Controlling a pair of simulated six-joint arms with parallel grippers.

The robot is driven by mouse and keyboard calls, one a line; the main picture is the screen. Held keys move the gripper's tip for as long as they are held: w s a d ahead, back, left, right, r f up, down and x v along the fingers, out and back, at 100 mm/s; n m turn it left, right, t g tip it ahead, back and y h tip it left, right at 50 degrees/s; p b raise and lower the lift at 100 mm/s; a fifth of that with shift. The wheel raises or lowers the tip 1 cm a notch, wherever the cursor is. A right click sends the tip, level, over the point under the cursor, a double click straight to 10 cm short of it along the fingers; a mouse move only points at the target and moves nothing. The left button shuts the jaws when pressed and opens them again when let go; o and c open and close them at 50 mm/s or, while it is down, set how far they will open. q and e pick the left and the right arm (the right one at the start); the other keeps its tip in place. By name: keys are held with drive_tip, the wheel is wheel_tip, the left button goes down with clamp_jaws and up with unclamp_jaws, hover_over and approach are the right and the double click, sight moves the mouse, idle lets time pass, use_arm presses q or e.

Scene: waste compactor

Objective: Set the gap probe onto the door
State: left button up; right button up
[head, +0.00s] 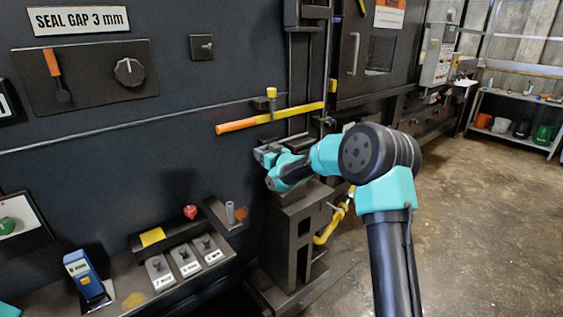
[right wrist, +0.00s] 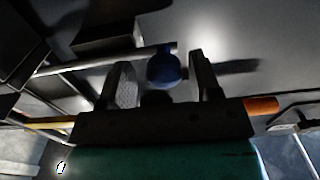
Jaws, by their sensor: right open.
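My right gripper (head: 264,157) is open in front of the dark machine front, just below a yellow bar with an orange end. In the right wrist view its two fingers (right wrist: 168,85) stand on either side of a round blue knob-like thing (right wrist: 165,68), with a gap to each finger. I cannot tell whether this is the gap probe; the arm hides it in the head view. A blue handheld device (head: 78,264) stands on the lower-left ledge and could also be the probe. The dark door panel (head: 190,95) carries a "SEAL GAP 3 mm" sign (head: 79,20). My left gripper is out of view.
The yellow bar (head: 290,113) crosses just above the right gripper. Labelled blocks (head: 186,261), a red knob (head: 190,212) and a grey upright pin (head: 230,211) are on the lower ledge. A dark pedestal (head: 296,235) stands below the gripper. The floor at right is clear.

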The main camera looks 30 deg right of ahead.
drive_tip(key=v, duration=1.6)
drive_tip(key=shift+s, duration=0.4)
drive_tip(key=shift+d, duration=0.15)
drive_tip(key=s+a+f+m+g, duration=0.1)
drive_tip(key=s+a+f+g, duration=0.2)
drive_tip(key=f, duration=0.6)
drive_tip(key=s+a+f+m+g, duration=0.1)
drive_tip(key=s+a+f+g, duration=0.1)
drive_tip(key=f, duration=0.7)
drive_tip(key=s+a+f+m+g, duration=0.1)
drive_tip(key=s+a+f+g, duration=0.2)
drive_tip(key=f, duration=0.6)
drive_tip(key=s+a+f+g, duration=0.4)
drive_tip(key=s+f, duration=0.4)
drive_tip(key=s, duration=0.3)
drive_tip(key=s+a+f+m+g, duration=0.1)
drive_tip(key=s+a+f+g, duration=0.3)
drive_tip(key=s+f, duration=0.4)
drive_tip(key=s, duration=0.3)
drive_tip(key=shift+f+g, duration=0.4)
